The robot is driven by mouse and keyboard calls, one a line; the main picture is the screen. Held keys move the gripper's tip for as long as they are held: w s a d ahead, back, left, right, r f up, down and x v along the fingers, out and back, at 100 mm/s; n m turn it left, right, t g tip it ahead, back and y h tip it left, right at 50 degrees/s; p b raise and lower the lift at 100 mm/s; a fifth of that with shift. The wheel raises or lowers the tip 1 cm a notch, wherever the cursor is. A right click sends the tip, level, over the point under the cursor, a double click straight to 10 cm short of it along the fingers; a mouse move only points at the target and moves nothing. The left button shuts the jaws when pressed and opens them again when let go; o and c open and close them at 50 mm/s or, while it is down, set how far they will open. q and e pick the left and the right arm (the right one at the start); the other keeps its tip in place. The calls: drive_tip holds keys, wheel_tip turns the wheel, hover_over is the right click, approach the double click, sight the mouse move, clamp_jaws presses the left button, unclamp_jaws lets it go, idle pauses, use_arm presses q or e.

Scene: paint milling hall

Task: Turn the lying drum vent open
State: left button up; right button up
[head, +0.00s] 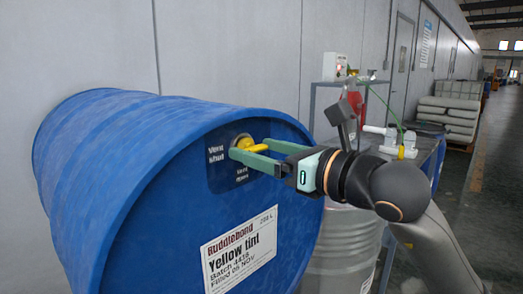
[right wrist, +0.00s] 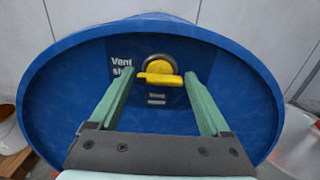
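The blue drum (head: 130,190) lies on its side with its round end facing me. On that end is the vent, with a yellow handle (head: 252,146) on a round metal fitting; it also shows in the right wrist view (right wrist: 158,78). The handle's bar lies roughly level in the wrist view. "Vent shut" is printed to its left, and a second label, hard to read, is below it. My right gripper (head: 251,150) is open, its green fingers on either side of the handle, seemingly apart from it. My left gripper is not in view.
A white paper label (head: 238,252) reading "Yellow tint" is on the drum end. A grey drum (head: 342,245) stands behind my right arm. A wall runs along the left; the aisle at right is clear.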

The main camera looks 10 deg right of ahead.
drive_tip(key=c, duration=1)
drive_tip(key=shift+o, duration=0.2)
